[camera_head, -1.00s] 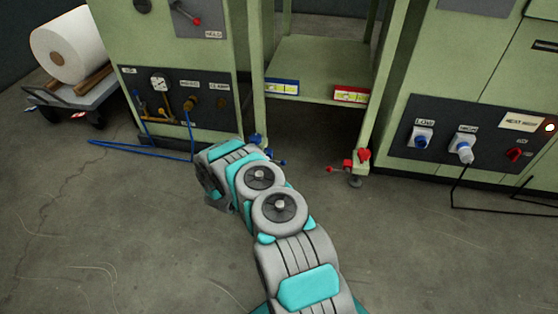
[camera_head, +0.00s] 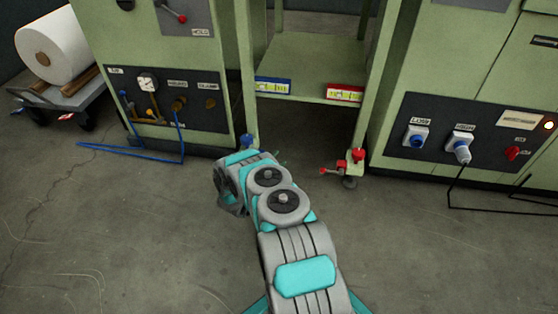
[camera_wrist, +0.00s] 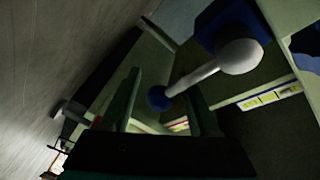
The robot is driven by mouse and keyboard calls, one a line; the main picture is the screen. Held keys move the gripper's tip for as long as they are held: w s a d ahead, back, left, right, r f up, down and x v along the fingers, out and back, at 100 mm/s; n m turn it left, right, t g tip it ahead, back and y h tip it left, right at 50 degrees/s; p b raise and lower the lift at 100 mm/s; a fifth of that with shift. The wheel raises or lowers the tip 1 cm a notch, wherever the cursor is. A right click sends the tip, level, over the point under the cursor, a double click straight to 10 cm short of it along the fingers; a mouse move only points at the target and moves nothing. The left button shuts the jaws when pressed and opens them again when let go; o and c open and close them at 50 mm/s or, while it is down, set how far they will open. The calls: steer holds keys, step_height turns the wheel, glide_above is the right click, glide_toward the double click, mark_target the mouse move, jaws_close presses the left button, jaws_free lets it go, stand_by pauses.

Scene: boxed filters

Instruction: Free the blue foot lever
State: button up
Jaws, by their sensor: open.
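The blue foot lever shows in the wrist view as a pale rod (camera_wrist: 194,76) with a blue knob (camera_wrist: 158,97) at its end. The rod runs from a pale round hub (camera_wrist: 240,57) beside a blue block (camera_wrist: 222,22). My gripper (camera_wrist: 165,79) is open, and the knob appears between its two dark green fingers. I cannot tell whether either finger touches it. In the head view the top of the blue foot (camera_head: 247,141) shows at the bottom of the left post. My arm hides the lever and my fingers there.
A red foot and lever (camera_head: 345,167) stand at the right post. Blue (camera_head: 273,86) and red (camera_head: 343,93) label plates sit on the shelf edge above. A blue hose (camera_head: 130,152) lies on the floor at left. A black cable (camera_head: 490,208) lies at right. The foreground floor is mostly clear.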

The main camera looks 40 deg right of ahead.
steer(key=shift+w+d, duration=0.2)
steer(key=shift+d, duration=0.3)
jaws_close()
stand_by(1.2)
